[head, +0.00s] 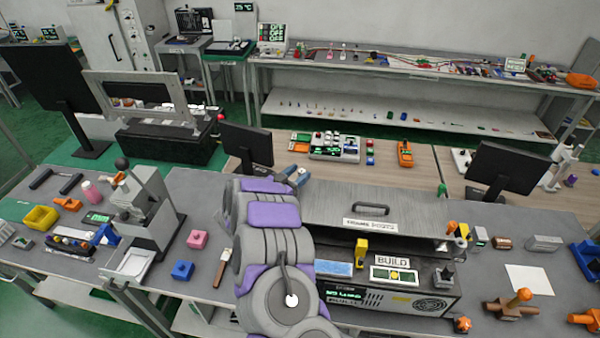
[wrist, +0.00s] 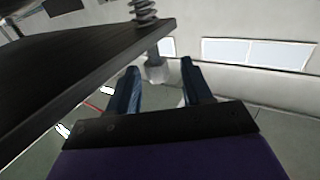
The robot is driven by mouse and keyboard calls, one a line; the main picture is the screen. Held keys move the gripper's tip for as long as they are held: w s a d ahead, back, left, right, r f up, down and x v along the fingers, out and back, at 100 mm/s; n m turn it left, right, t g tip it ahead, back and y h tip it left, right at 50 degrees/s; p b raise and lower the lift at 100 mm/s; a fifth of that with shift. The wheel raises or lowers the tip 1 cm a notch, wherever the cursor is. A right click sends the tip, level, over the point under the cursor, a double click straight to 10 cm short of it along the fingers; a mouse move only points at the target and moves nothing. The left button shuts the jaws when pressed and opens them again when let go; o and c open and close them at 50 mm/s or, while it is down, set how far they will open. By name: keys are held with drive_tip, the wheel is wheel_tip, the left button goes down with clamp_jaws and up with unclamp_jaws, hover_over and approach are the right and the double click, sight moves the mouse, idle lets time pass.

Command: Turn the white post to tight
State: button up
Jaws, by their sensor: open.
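My gripper (wrist: 160,82) shows in the wrist view as two dark blue fingers, spread apart with nothing held between them. A pale grey post-like piece (wrist: 156,68) stands beyond the fingers, below a dark slab; I cannot tell whether it is the white post. A coiled spring-like part (wrist: 143,10) sits above the slab. In the head view my purple and grey arm reaches over the bench and hides part of the dark machine (head: 400,300). No white post is clearly identifiable there.
The dark slab (wrist: 75,65) fills the wrist view's left side, close to the left finger. On the bench, a yellow upright piece (head: 361,252), a panel with a yellow button (head: 394,276) and a grey lever stand (head: 150,210) rise near my arm. A monitor (head: 508,170) stands behind.

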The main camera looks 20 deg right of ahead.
drive_tip(key=b+v, duration=0.1)
drive_tip(key=v, duration=1.5)
